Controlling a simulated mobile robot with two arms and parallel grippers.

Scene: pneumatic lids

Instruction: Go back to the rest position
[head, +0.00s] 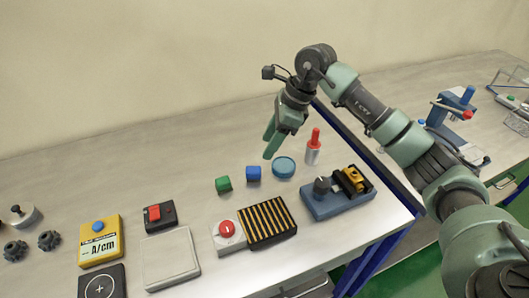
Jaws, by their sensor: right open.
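My right arm comes in from the right and reaches over the grey workbench (120,180). Its right gripper (270,146) hangs with its green fingers pointing down, above the back part of the bench. The gripper is open and nothing shows between its fingers. My left gripper is not in view.
A red-topped bottle (313,148) stands right of the gripper. In front are a striped black-yellow block (267,221), a red-button box (228,236) and a blue device (337,197). A second bench with a blue vise-like tool (455,105) lies right.

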